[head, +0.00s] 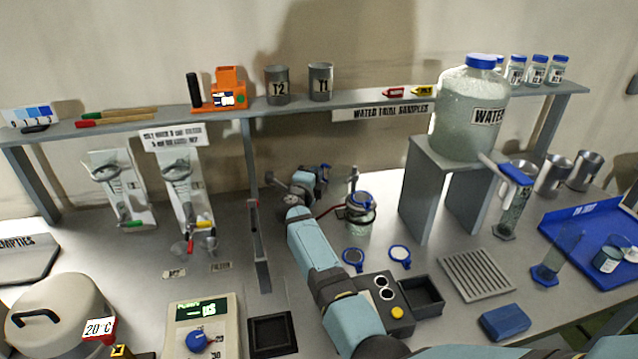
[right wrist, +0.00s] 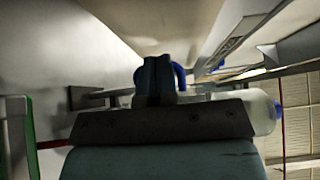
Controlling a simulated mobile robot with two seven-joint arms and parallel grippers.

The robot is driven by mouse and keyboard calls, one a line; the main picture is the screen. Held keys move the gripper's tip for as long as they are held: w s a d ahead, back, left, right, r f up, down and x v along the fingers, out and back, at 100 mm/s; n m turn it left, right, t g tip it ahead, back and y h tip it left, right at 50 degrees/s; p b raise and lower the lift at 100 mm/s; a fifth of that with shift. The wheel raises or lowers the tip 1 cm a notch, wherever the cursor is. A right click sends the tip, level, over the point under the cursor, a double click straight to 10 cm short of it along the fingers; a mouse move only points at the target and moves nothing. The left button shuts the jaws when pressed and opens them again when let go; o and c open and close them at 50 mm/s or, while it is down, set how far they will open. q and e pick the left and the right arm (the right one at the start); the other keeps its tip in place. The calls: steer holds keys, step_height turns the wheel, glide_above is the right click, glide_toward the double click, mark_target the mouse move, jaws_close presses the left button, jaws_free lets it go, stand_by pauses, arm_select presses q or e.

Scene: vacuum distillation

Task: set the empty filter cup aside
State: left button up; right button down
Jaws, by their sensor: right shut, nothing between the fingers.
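My right arm reaches in from the bottom right of the head view. Its gripper (head: 323,173) is behind and left of a glass jar with a blue top (head: 360,217). In the right wrist view the dark blue fingers (right wrist: 155,77) are together with nothing between them. I cannot tell for certain which piece is the filter cup. My left gripper is not in view.
A shelf (head: 345,96) runs along the back. A large water bottle (head: 466,112) stands on a grey stand (head: 416,185) at right. Two blue-rimmed discs (head: 353,259) lie before the jar. A blue tray (head: 560,222) is far right. The bench left of my arm has free room.

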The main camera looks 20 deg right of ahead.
steer(key=shift+w+d+b, duration=0.2)
steer(key=shift+w+b, duration=0.2)
steer(key=shift+w, duration=0.35)
steer(key=shift+w+d+b, duration=0.2)
steer(key=shift+w+b, duration=0.15)
steer(key=shift+w, duration=0.4)
